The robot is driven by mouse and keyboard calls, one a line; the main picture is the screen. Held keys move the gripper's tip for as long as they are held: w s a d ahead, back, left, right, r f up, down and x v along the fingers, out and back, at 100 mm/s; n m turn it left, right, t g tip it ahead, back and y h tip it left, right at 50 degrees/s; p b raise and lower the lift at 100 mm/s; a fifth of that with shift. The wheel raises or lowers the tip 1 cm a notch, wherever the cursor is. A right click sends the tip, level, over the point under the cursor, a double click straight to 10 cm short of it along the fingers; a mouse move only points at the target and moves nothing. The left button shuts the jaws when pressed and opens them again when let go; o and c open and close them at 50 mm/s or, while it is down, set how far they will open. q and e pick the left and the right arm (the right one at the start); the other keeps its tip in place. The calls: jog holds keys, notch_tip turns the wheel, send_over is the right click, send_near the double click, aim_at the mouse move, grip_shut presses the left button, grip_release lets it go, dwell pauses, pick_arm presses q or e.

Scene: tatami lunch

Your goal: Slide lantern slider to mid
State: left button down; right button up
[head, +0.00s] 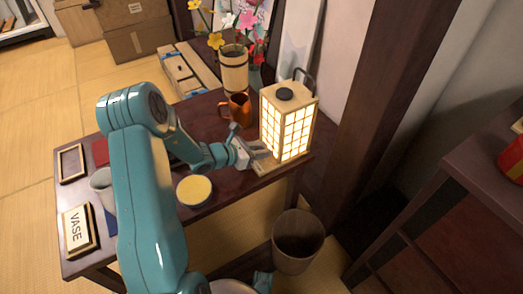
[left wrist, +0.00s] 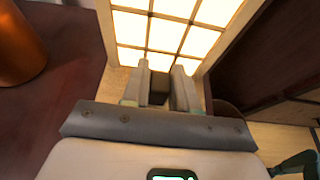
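The lit paper lantern (head: 286,127) stands upright at the right end of the dark low table, on a light wooden base. Its glowing grid panel (left wrist: 165,35) fills the top of the left wrist view. My left gripper (head: 262,150) is at the lantern's lower front left. In the left wrist view its two fingers (left wrist: 163,88) are apart, with a small brown block (left wrist: 160,82), which looks like the slider knob, between them. I cannot tell whether both fingers press on it. The slider's track is not clearly visible. My right gripper is not in view.
An orange mug (head: 237,109) stands left of the lantern and a flower vase (head: 233,70) behind it. A yellow-topped round container (head: 194,190) is near the table's front edge. A bin (head: 297,241) stands on the floor in front.

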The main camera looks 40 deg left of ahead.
pick_arm(q)
jog(key=c, duration=1)
grip_release()
jog(key=shift+a, duration=0.15)
jog(key=shift+o, duration=0.2)
jog(key=p+v, duration=0.5)
jog(key=v, duration=1.1)
jog(key=shift+s, duration=0.2)
jog(key=shift+a+f, duration=0.1)
